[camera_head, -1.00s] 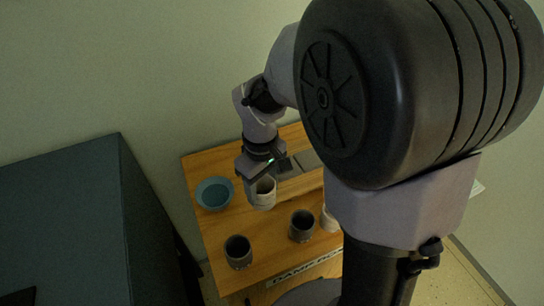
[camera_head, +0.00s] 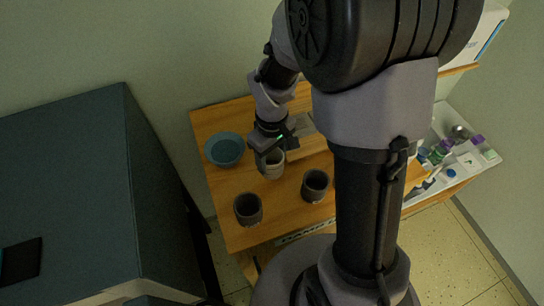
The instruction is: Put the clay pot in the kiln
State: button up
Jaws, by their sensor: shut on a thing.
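My gripper (camera_head: 270,147) is shut on a pale grey clay pot (camera_head: 270,167) at its rim. The pot is upright over the wooden table (camera_head: 215,120); I cannot tell whether its base touches the wood. A large dark blue-green box (camera_head: 65,175), which looks like the kiln, stands at the left. Its top and one side show, and its opening does not. My arm hides part of the table.
A blue bowl (camera_head: 224,149) sits left of the held pot. Two dark pots, one at front left (camera_head: 247,208) and one at right (camera_head: 315,186), stand near the table's front. A white cart (camera_head: 455,160) with small bottles stands at the right.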

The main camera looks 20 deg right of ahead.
jog(key=o, duration=1.5)
jog(key=shift+f, duration=0.1)
